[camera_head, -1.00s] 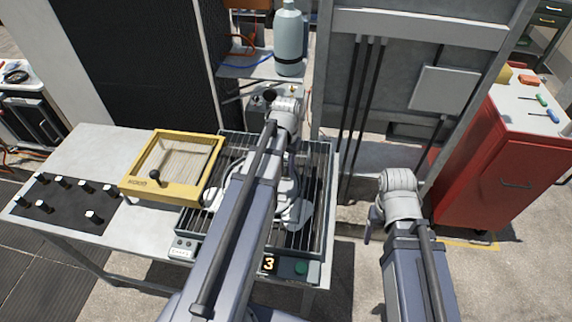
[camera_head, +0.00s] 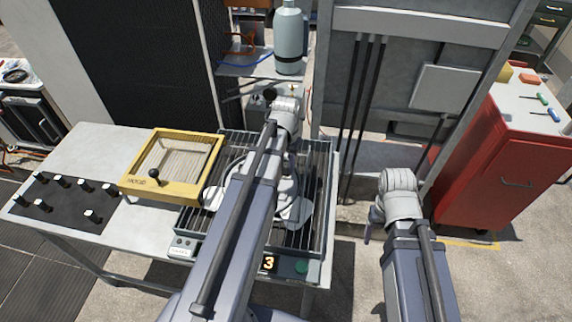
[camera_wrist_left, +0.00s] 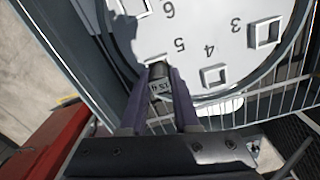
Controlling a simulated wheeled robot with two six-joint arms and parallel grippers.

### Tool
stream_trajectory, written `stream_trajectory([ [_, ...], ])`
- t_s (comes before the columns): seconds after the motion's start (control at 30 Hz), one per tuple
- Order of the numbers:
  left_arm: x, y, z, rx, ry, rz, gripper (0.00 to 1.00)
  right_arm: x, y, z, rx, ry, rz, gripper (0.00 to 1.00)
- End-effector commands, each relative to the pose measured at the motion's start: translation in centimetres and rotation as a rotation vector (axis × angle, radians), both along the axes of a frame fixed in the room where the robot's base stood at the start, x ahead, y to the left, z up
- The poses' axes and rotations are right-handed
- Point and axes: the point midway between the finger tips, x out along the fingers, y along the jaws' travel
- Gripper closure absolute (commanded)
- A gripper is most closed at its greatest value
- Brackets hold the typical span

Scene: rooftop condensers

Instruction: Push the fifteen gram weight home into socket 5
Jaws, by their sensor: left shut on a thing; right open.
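My left gripper (camera_wrist_left: 159,80) is shut on a small dark weight (camera_wrist_left: 159,90) with a light label that seems to read 15. The weight's far end is at socket 5 (camera_wrist_left: 154,60) on the white numbered dial (camera_wrist_left: 190,50); how deep it sits is hidden. In the head view the dial (camera_head: 297,211) lies in the slatted frame, largely behind my left arm, which hides the left fingers. My right gripper (camera_head: 370,226) is open, away to the right of the table, only partly visible.
A yellow-framed box (camera_head: 172,165) with a black knob sits left of the slatted frame (camera_head: 318,215). A black mat (camera_head: 65,203) holds several small weights. A display reads 3 (camera_head: 269,263) beside a green button (camera_head: 301,267). A red cabinet (camera_head: 500,165) stands right.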

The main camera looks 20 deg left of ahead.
Motion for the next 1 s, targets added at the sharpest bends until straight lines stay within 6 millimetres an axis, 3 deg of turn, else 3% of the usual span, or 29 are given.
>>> stream_trajectory([
  [0.9, 0.0, 0.0, -0.83, 0.0, 0.0, 0.0, 1.0, 0.0, 0.0, -0.83, 0.0, 0.0, 0.0, 0.31],
  [0.93, 0.0, 0.0, -0.79, 0.0, 0.0, 0.0, 0.68, 0.01, 0.0, -0.78, 0.0, 0.0, 0.0, 0.31],
  [1.0, 0.0, 0.0, -0.77, 0.0, 0.0, 0.0, 0.6, 0.0, 0.0, -0.76, 0.0, 0.0, 0.0, 0.31],
])
